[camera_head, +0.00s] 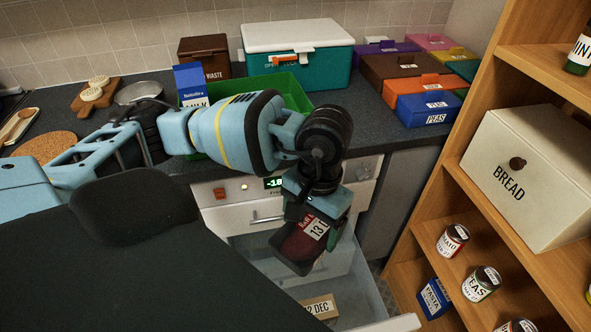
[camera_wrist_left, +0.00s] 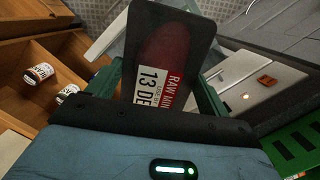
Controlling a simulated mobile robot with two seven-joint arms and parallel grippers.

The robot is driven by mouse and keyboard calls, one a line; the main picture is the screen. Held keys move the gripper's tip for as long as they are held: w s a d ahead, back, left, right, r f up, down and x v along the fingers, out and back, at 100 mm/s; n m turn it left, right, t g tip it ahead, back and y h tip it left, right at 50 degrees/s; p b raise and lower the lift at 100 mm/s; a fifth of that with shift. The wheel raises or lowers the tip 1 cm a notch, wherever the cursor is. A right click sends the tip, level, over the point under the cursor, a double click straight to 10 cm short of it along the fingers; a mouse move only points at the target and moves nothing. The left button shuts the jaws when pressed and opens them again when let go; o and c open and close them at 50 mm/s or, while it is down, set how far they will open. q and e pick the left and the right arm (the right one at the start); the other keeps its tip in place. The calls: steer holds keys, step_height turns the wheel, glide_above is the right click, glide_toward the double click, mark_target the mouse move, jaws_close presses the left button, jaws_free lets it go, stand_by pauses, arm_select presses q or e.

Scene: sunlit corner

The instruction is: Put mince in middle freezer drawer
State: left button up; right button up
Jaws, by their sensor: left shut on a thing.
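The mince (camera_head: 303,241) is a dark tray with a red label reading "RAW MIN..." and a white "13 DE..." strip. My left gripper (camera_head: 318,222) is shut on it and holds it tilted over an open freezer drawer (camera_head: 372,290). The wrist view shows the mince (camera_wrist_left: 165,62) between the green fingers of the left gripper (camera_wrist_left: 158,88). The freezer (camera_head: 228,191) has a lit display above a shut drawer front with a handle (camera_head: 268,216). In the open drawer lies a pack (camera_head: 321,307) labelled "...2 DEC". My right gripper is not in view.
A wooden shelf (camera_head: 432,180) with a bread box (camera_head: 530,175) and tins stands close on the right. Above the freezer, the counter holds a green crate (camera_head: 295,92), a teal box (camera_head: 300,52), a milk carton (camera_head: 190,82) and several coloured boxes (camera_head: 425,108).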

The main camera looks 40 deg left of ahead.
arm_select(q)
steer(key=w+d+f+n+b, duration=0.1)
steer(key=w+f+b, duration=0.1)
steer(key=f+b, duration=0.35)
steer(key=w+d+f+n+b, duration=0.1)
steer(key=w+f+n+b, duration=0.1)
steer(key=f, duration=0.7)
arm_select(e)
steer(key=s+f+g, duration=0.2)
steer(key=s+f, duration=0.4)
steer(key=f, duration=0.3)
arm_select(q)
steer(key=n+h+b, duration=0.1)
steer(key=n+b, duration=0.7)
steer(key=b, duration=1.3)
glide_above(344, 297)
step_height(344, 297, down, 30)
steer(key=shift+f+t, duration=0.15)
steer(key=shift+t, duration=0.15)
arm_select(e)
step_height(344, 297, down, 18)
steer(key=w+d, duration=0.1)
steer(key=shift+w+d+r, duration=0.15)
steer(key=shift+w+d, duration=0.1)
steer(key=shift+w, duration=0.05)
